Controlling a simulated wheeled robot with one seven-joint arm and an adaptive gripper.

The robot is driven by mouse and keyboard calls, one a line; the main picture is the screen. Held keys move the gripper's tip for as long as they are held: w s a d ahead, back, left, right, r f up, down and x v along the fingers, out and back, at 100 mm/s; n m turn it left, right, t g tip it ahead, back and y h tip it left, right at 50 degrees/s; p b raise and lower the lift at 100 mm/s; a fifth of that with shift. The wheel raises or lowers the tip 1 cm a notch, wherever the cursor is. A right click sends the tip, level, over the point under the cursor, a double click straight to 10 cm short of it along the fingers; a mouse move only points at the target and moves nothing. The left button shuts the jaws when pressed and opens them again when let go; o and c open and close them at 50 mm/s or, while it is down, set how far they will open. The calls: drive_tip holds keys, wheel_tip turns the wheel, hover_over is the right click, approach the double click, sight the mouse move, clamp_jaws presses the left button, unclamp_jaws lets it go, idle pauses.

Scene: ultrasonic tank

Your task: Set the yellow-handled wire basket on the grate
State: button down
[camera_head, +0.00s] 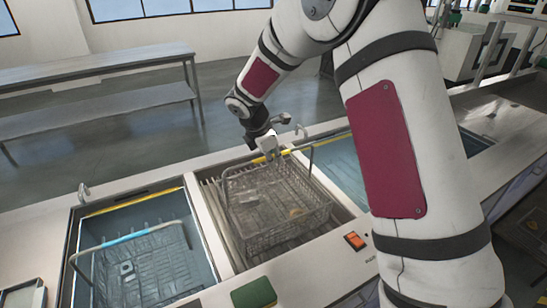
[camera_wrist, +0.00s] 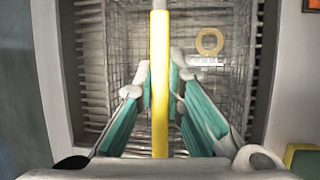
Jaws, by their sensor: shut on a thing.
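The yellow-handled wire basket (camera_head: 275,225) is in the middle bay in the head view, roughly level. My gripper (camera_head: 268,152) is above it, shut on the basket's yellow handle. In the wrist view the yellow handle (camera_wrist: 160,40) runs upright between my two fingertips (camera_wrist: 160,82). A yellowish ring (camera_wrist: 209,41) and a pale metal piece (camera_wrist: 205,61) lie in the basket. The grate's pale slats (camera_head: 219,218) show along the basket's left side, and also in the wrist view (camera_wrist: 90,70). The basket hides the rest, and I cannot tell whether its bottom touches the grate.
A left tank (camera_head: 85,222) holds a second wire basket with a blue handle (camera_head: 125,239). Another tank (camera_head: 340,160) lies to the right, partly behind my arm. An orange switch (camera_head: 355,241) and a green block (camera_head: 254,294) are on the front counter.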

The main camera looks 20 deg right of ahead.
drive_tip(key=c, duration=1.7)
unclamp_jaws()
drive_tip(key=v, duration=1.1)
drive_tip(key=s+d+r+m, duration=0.2)
drive_tip(key=s+r+m, duration=0.3)
drive_tip(key=s+r, duration=0.25)
drive_tip(key=s+m+y, duration=0.1)
drive_tip(key=s+m, duration=0.4)
drive_tip(key=s, duration=0.3)
drive_tip(key=s+d+r+m+t+y, duration=0.1)
drive_tip(key=s+m, duration=0.4)
drive_tip(key=s, duration=0.4)
drive_tip(key=s+d+m+t+y+b, duration=0.1)
drive_tip(key=s+m, duration=0.3)
drive_tip(key=s, duration=0.4)
drive_tip(key=shift+s+r+m+y, duration=0.3)
drive_tip(key=shift+s+m+y, duration=0.1)
drive_tip(key=shift+y, duration=0.2)
